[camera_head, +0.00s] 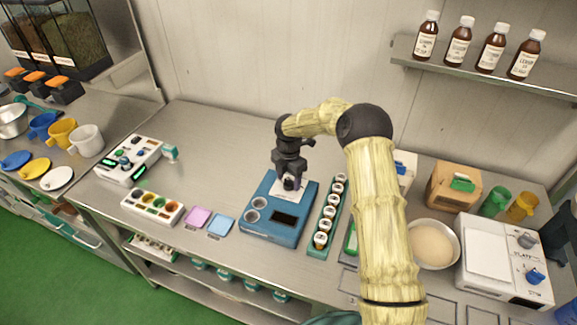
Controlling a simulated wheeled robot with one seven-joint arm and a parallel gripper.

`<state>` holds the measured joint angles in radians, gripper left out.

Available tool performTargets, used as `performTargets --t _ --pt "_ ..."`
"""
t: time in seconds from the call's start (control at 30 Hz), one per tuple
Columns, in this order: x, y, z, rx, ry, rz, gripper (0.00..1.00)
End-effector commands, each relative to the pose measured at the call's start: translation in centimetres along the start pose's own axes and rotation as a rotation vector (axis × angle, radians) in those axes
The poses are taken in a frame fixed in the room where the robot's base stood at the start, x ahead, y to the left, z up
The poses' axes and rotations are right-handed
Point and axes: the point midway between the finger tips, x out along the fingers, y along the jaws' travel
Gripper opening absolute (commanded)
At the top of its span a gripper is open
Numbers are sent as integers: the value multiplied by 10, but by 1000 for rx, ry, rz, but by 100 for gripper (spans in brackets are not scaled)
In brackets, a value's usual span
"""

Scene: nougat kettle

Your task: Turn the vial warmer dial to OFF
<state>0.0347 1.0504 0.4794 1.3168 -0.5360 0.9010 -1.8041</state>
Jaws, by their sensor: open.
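A blue box-shaped device (262,229), which looks like the vial warmer, stands on the middle of the steel bench. It has round wells at its front left and a dark panel (285,218) at its front right. A white plate (277,188) lies on its rear part. My gripper (289,184) points down over this white plate, with its jaws open close around a small dark part there. I cannot tell whether they touch it. The dial and its markings are not clearly visible, being hidden by the gripper or too small.
A green rack (313,244) with several white-capped vials stands close right of the blue device. Pink (198,217) and blue (221,224) pads lie to its left. A bowl (433,244) and a white appliance (495,270) with knobs stand right of my arm.

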Motion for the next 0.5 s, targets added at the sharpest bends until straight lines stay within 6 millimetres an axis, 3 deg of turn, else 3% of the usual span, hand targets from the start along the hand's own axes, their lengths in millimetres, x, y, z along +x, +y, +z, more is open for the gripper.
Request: performTargets --t 0.17,0.5 --pt "-19 1 0 1 -2 4 57" --pt "-85 1 0 0 -3 4 57"
